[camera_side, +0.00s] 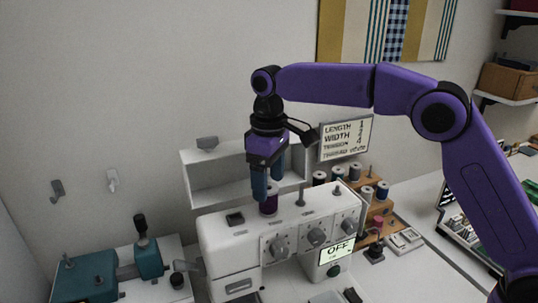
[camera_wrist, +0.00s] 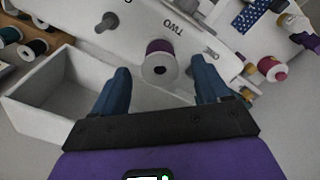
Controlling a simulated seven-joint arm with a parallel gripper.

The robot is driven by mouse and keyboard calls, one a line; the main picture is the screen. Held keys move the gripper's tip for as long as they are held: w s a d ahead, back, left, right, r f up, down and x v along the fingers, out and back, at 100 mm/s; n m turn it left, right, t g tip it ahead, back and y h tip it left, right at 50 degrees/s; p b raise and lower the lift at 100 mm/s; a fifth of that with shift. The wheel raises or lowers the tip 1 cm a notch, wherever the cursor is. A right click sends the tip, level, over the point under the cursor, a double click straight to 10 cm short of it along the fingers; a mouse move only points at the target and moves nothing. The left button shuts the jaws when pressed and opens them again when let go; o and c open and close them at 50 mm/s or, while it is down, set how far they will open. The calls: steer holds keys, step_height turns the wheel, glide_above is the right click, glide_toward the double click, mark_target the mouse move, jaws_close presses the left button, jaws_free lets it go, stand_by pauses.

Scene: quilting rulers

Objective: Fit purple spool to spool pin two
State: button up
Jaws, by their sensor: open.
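The purple spool (camera_side: 268,206) stands upright on top of the white sewing machine (camera_side: 222,243), towards the left of its top. In the wrist view the purple spool (camera_wrist: 160,50) sits beside the printed word TWO, its pale end face with a dark centre towards the camera. The pin under it is hidden, so I cannot tell how far down it sits. My gripper (camera_side: 268,188) is open just above the spool. In the wrist view the blue fingers of my gripper (camera_wrist: 160,70) are apart, one on each side of the spool, with gaps visible.
A bare pin (camera_side: 301,196) rises from the machine top to the right. A white open box (camera_side: 190,175) is behind the machine. A wooden rack (camera_side: 383,207) with several spools stands at the right. A teal device (camera_side: 90,278) is at the lower left.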

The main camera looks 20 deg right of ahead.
step_height(320, 180, up, 6)
steer(key=shift+r, duration=0.2)
steer(key=shift+s, duration=0.1)
stand_by(0.7)
steer(key=s+d+f+n, duration=0.1)
steer(key=s+d+f, duration=0.3)
steer(key=s+d, duration=0.4)
steer(key=s+d+f+n, duration=0.1)
steer(key=s+d+f, duration=0.3)
steer(key=s+d, duration=0.5)
steer(key=s+d+f+n, duration=0.2)
steer(key=s+d, duration=0.7)
steer(key=s, duration=0.9)
step_height(320, 180, down, 3)
steer(key=shift+r, duration=0.2)
